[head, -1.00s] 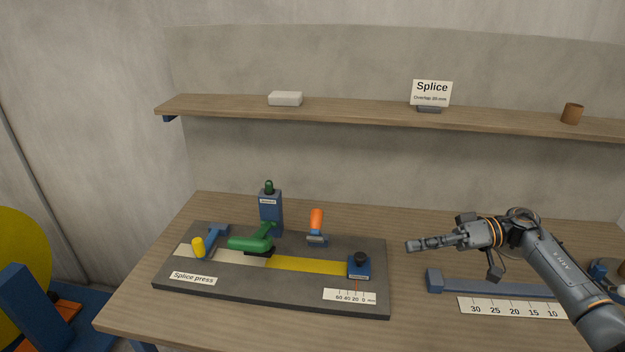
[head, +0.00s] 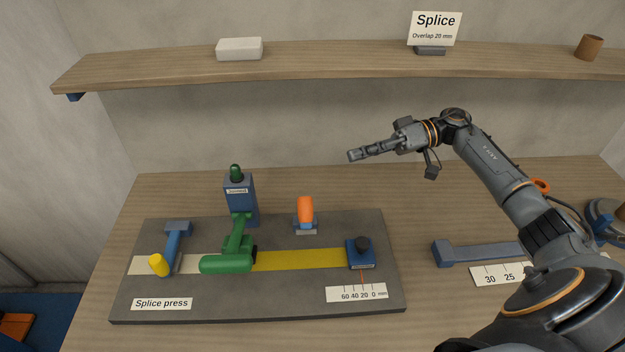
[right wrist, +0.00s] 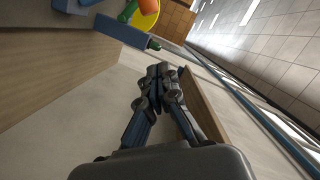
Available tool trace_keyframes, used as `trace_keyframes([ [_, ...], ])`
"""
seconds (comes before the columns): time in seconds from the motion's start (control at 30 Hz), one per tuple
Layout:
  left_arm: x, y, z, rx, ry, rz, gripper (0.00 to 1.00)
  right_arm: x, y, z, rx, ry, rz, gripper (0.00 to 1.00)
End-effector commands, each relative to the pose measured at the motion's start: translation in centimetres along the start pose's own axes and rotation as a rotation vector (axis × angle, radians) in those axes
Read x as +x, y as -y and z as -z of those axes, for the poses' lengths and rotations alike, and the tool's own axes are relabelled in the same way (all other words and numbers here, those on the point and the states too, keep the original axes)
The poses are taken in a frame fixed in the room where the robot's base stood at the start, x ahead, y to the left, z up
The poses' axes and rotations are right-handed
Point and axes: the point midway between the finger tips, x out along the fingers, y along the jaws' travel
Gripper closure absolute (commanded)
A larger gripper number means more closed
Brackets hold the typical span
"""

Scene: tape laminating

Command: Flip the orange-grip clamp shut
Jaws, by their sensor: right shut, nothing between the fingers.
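The orange-grip clamp (head: 305,212) stands upright at the back of the dark splice press (head: 190,287), its orange grip pointing up from a blue-grey base. My right gripper (head: 352,155) is shut and empty. It points left, above and to the right of the orange grip, apart from it. The right wrist view shows its closed fingers (right wrist: 160,75), and part of an orange shape at the top edge. The green-grip clamp (head: 227,263) lies forward over the tape. The yellow-grip clamp (head: 160,264) also lies toward the front. My left gripper is out of view.
A blue box post (head: 241,205) with a green top stands behind the green clamp. A blue block with a black knob (head: 360,254) sits at the press's right end. A blue bar (head: 480,252) and ruler lie farther right. A shelf (head: 340,66) runs above the table.

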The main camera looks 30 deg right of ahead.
Motion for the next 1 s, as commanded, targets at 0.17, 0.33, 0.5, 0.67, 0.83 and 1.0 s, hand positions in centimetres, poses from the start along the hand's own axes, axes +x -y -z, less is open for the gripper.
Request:
trace_keyframes([
  [0.17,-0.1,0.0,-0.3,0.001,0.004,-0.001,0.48,0.2,0.0,0.0,0.0,0.0,0.001,1.0],
  [0.33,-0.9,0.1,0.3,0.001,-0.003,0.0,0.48,1.9,0.2,0.1,0.0,0.001,0.004,1.0],
  [0.5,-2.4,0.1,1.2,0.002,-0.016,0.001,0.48,5.4,0.5,0.2,0.0,-0.001,0.007,1.0],
  [0.67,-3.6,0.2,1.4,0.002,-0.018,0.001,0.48,8.9,0.4,0.2,0.0,-0.001,0.007,1.0],
  [0.83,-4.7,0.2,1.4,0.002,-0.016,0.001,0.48,10.5,0.2,-1.5,0.005,-0.001,0.001,1.0],
  [1.0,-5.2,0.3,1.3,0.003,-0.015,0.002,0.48,10.9,0.1,-3.2,0.002,-0.001,0.001,1.0],
])
